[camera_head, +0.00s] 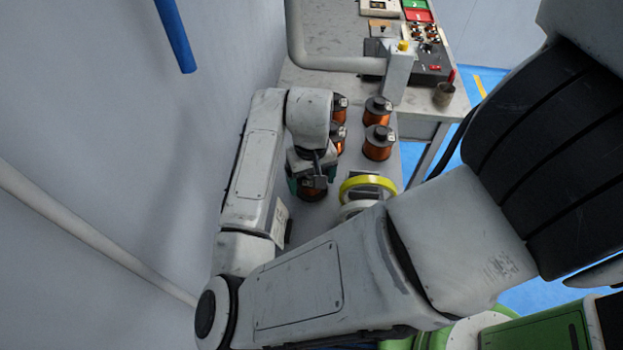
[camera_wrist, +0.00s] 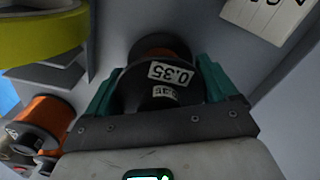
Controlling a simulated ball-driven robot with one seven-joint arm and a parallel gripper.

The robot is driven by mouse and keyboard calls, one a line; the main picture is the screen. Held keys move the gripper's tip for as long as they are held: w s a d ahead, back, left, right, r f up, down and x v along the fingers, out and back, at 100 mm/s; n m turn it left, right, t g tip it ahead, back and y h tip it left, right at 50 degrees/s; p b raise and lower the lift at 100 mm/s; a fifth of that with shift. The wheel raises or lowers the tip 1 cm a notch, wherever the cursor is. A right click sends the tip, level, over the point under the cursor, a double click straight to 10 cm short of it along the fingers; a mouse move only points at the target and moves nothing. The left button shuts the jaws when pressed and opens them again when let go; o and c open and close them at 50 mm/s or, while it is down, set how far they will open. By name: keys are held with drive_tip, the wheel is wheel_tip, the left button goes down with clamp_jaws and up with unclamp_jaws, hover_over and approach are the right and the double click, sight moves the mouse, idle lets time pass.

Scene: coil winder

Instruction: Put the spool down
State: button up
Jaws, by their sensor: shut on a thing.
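A spool with a black flange and copper-coloured winding (camera_wrist: 157,84) sits between the teal fingers of my gripper (camera_wrist: 157,90) in the wrist view. A label on it reads 0.35. In the head view my gripper (camera_head: 308,186) is low over the grey table, with the copper spool (camera_head: 314,194) partly showing under it. The gripper is shut on this spool. I cannot tell whether the spool's underside touches the table.
Several copper spools stand just beyond my gripper, among them one at the right (camera_head: 378,148). A wall borders the left. A control box (camera_head: 425,68) and small cup (camera_head: 443,95) stand farther back.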

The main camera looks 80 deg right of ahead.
drive_tip(key=shift+f, duration=0.35)
drive_tip(key=shift+f, duration=0.1)
drive_tip(key=o, duration=0.9)
wheel_tip(320, 180, up, 12)
drive_tip(key=shift+r+p, duration=0.15)
drive_tip(key=shift+p, duration=0.55)
